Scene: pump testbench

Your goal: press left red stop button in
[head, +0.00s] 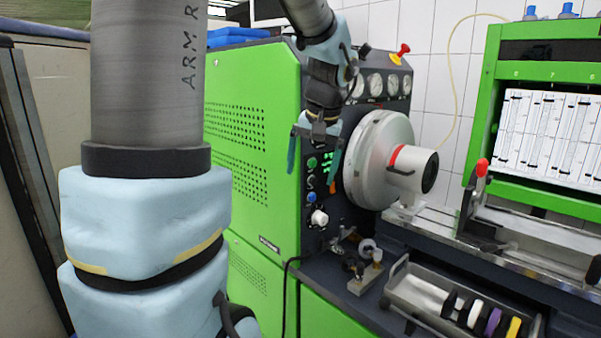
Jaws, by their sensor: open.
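The control panel (313,236) is the dark narrow face beside the green cabinet. It carries a green button (312,162), a blue button (312,197) and a white knob (319,217). My gripper (313,178) is open in front of its upper part, fingers pointing down, and hides some of the controls. An orange-red strip shows at the right finger; I cannot tell whether it is the finger or a thing behind it. No red button shows clearly on this panel. A red mushroom-shaped knob (404,48) on a yellow base sits at the top right of the gauge panel.
A large silver drum (377,160) stands close to the right of my gripper. The green cabinet (252,140) is to the left. Gauges (375,84) are behind. A red-topped lever (481,170) and a metal tray (425,300) with coloured rings are at the right.

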